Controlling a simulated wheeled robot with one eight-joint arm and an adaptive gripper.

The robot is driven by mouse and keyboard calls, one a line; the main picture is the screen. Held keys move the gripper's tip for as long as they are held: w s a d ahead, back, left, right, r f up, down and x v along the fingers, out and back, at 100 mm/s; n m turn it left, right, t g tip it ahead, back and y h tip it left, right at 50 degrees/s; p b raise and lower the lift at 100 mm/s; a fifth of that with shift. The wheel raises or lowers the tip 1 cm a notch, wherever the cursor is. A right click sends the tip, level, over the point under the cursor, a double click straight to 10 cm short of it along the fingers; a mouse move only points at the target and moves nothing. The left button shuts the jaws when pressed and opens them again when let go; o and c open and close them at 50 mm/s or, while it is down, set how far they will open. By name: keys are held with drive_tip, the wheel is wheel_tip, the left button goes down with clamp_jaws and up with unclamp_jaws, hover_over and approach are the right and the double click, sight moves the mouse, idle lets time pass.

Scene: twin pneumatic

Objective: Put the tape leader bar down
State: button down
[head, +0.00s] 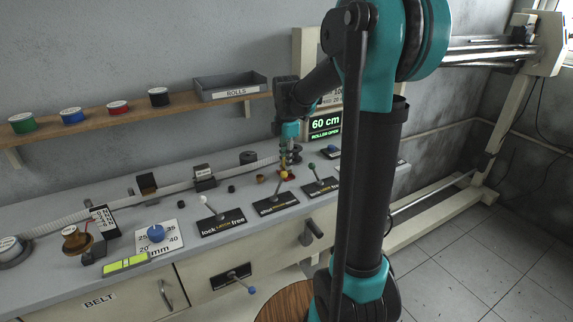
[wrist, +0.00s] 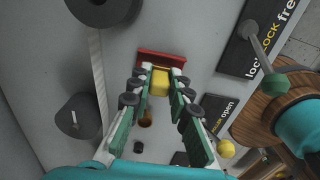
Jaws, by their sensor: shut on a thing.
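The tape leader bar, a red bar (wrist: 152,58) with a yellow block on it, shows ahead of my fingers in the wrist view. My gripper (wrist: 160,88) is shut on the yellow block, with green and white fingers on either side. In the head view my gripper (head: 289,160) points down over the right part of the bench, and the red bar (head: 285,175) shows just below it, partly hidden. I cannot tell whether the bar touches the bench top.
A pale tape (head: 125,201) runs along the bench. Several levers stand in front, including a yellow-knobbed one (head: 281,190) and a green-knobbed one (head: 318,180). A display (head: 325,124) reads "60 cm, roller open". A dark round roller (wrist: 103,8) is near the bar.

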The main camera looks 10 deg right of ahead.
drive_tip(key=shift+f, duration=0.7)
drive_tip(key=shift+f, duration=0.15)
drive_tip(key=c, duration=1.4)
unclamp_jaws()
wheel_tip(320, 180, up, 12)
drive_tip(key=shift+r, duration=0.2)
